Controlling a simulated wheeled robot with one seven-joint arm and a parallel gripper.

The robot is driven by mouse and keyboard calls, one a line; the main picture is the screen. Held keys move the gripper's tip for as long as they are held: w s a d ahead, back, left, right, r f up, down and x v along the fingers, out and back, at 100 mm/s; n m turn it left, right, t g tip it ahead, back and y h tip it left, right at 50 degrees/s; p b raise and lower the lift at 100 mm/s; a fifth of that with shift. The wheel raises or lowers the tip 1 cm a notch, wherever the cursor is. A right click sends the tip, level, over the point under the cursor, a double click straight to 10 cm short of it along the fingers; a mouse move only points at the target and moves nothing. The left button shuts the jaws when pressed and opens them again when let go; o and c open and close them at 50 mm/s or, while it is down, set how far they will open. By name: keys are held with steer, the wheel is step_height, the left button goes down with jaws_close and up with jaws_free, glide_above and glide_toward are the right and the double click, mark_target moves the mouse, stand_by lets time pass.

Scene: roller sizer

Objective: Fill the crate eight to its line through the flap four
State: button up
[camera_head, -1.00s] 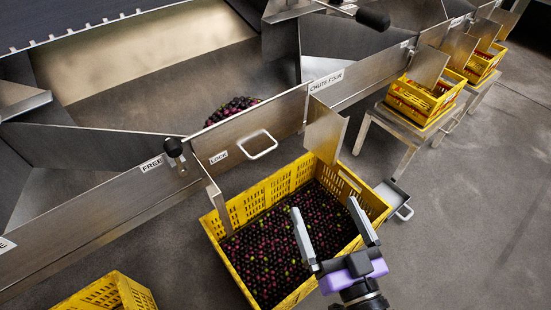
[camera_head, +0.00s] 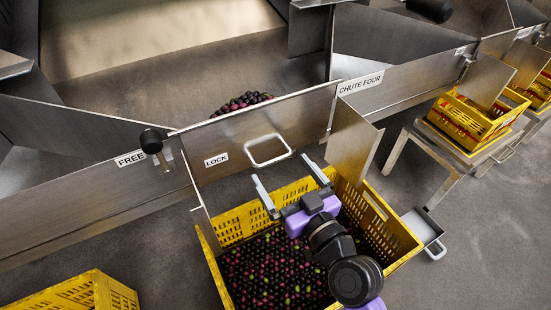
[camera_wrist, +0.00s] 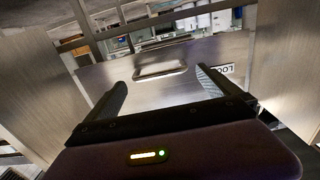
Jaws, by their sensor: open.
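The flap of chute four (camera_head: 236,135) is a steel plate with a bar handle (camera_head: 267,150), labelled LOCK. The handle also shows in the wrist view (camera_wrist: 160,72). A black-knobbed lever (camera_head: 152,142) stands at the flap's left, between the FREE and LOCK labels. A small heap of dark olives (camera_head: 242,103) lies behind the flap. Below it, a yellow crate (camera_head: 217,272) holds many dark and green olives; its number and line are not visible. My gripper (camera_head: 291,183) is open and empty above the crate, its fingers pointing at the handle, apart from it.
Steel side plates stand either side of the chute mouth; the right one (camera_head: 352,142) is close to my gripper. A drawer-like tray with a handle (camera_head: 424,230) sits right of the crate. Other yellow crates stand at lower left (camera_head: 78,297) and on stands at right (camera_head: 470,120).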

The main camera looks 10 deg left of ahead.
mark_target(273, 161)
steer(key=shift+x, duration=2.35)
steer(key=shift+s+a, duration=0.1)
steer(key=c, duration=1.8)
